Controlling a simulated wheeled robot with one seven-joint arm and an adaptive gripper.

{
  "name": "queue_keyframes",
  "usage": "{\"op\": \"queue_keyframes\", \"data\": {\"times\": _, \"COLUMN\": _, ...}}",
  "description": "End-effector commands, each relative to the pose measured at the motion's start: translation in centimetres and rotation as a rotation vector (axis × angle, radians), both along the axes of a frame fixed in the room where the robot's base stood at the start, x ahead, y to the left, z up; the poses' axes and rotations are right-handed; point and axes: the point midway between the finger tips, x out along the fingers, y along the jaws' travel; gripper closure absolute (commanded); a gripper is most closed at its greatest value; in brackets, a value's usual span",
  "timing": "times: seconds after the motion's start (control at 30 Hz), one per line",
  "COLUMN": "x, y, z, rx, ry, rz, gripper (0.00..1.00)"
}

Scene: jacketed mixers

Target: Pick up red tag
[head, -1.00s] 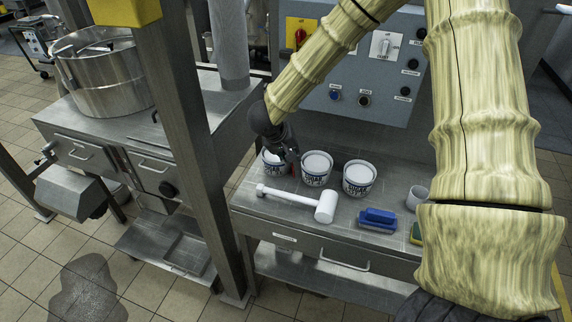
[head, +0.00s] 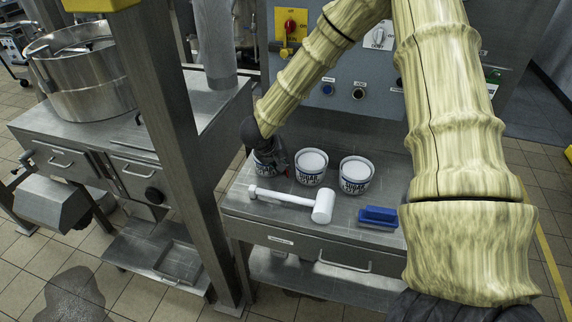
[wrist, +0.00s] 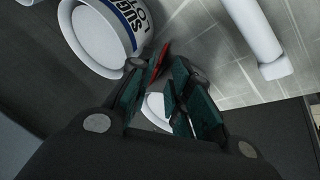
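The red tag shows in the wrist view as a thin red strip (wrist: 160,58) seen nearly edge-on at the tip of the left finger. Much of it is hidden, and I cannot tell whether the finger touches it. My gripper (wrist: 168,78) has its teal-padded fingers apart, with a gap between them. In the head view my gripper (head: 279,161) is low over the bench, beside the leftmost sugar tub (head: 262,168), and covers part of it.
Two more sugar tubs (head: 311,168) (head: 355,176) stand to the right. A white mallet (head: 297,199) lies in front, with a blue brush (head: 378,217) right of it. A steel post (head: 178,130) rises left of the bench. A control panel stands behind.

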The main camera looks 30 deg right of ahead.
Motion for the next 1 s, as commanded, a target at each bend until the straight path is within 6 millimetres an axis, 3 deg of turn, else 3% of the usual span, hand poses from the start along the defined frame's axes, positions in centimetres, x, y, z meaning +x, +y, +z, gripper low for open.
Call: {"op": "queue_keyframes", "data": {"times": 1.0, "x": 1.0, "y": -2.9, "z": -5.7, "rx": 0.001, "ry": -0.001, "rz": -0.003, "gripper": 0.80}}
